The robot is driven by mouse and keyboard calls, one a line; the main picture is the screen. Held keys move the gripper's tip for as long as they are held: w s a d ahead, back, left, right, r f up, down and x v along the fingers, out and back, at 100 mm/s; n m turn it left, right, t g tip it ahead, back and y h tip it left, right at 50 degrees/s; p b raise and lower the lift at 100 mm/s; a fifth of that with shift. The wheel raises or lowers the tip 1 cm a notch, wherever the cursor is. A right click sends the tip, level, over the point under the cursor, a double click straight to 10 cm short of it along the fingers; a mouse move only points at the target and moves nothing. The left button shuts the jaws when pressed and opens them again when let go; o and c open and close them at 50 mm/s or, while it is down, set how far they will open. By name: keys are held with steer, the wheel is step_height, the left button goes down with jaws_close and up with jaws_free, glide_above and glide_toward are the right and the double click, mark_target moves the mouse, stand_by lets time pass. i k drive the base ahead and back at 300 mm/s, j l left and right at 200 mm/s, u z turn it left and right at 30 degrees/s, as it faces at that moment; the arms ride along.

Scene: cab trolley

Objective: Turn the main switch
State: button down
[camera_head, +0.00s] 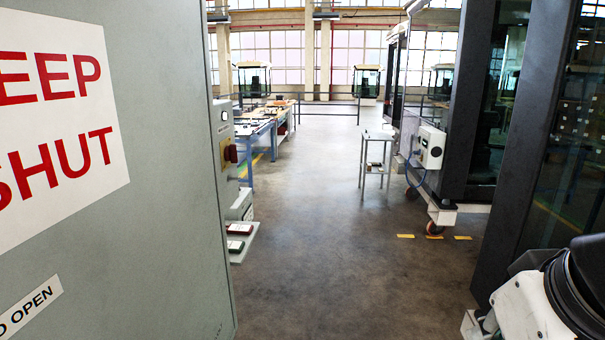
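The main switch (229,153) appears to be the red knob on a yellow plate. It is on a grey panel seen almost edge-on, just past the right edge of the large grey door or cabinet side (160,190). I cannot tell which way the knob is turned. A white and black part of my own arm shows at the bottom right corner, far from the switch. My gripper is not in view.
The grey surface with the red "SHUT" sign (60,120) fills the left. A ledge (245,240) with small boxes sits below the switch. A dark-framed cab (515,130) on wheels stands at right. The floor (330,250) between is clear; a small stand (376,150) is farther back.

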mark_target(229, 153)
steer(key=i+l, duration=0.1)
steer(key=i, duration=0.55)
steer(key=i+l, duration=0.1)
steer(key=i, duration=0.5)
